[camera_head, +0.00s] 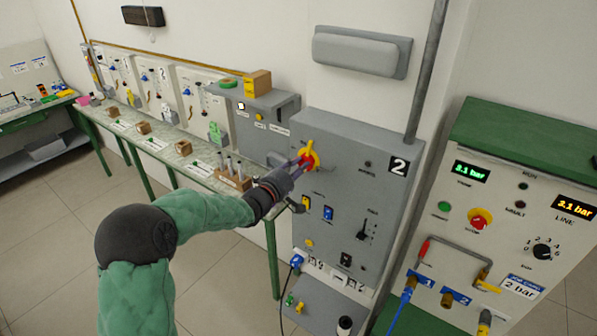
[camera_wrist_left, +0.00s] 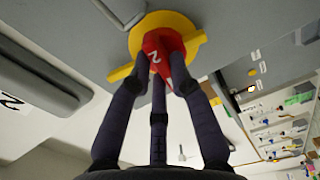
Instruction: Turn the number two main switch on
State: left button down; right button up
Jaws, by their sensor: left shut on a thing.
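The number two main switch is a red rotary handle (camera_head: 307,158) on a yellow plate (camera_head: 313,150), on the upper left of the grey cabinet marked 2 (camera_head: 345,150). My left gripper (camera_head: 299,165) is at the handle. In the left wrist view the red handle (camera_wrist_left: 164,50) carries a 2, and the yellow plate (camera_wrist_left: 158,22) shows behind it. My left gripper's dark fingers (camera_wrist_left: 160,80) are shut on the handle from both sides. The fingers hide part of the handle. My right gripper is not in view.
A second cabinet (camera_head: 470,235) with pressure displays, a red button (camera_head: 480,218) and hoses stands at the right. A long bench (camera_head: 150,142) with wooden blocks and panels runs to the left. A grey conduit (camera_head: 427,70) rises above the cabinet. Floor at lower left is clear.

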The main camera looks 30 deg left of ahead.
pick_arm(q)
jog(key=shift+d+f+m+b, duration=0.1)
jog(key=shift+f+m+b, duration=0.05)
jog(key=shift+m+b, duration=3.5)
jog(key=shift+d+f+m+b, duration=0.1)
jog(key=shift+f+m+b, duration=0.05)
jog(key=shift+m+b, duration=3.45)
jog(key=shift+m+p, duration=0.5)
jog(key=shift+m, duration=0.25)
jog(key=c, duration=1.1)
grip_release()
jog(key=shift+s, duration=0.15)
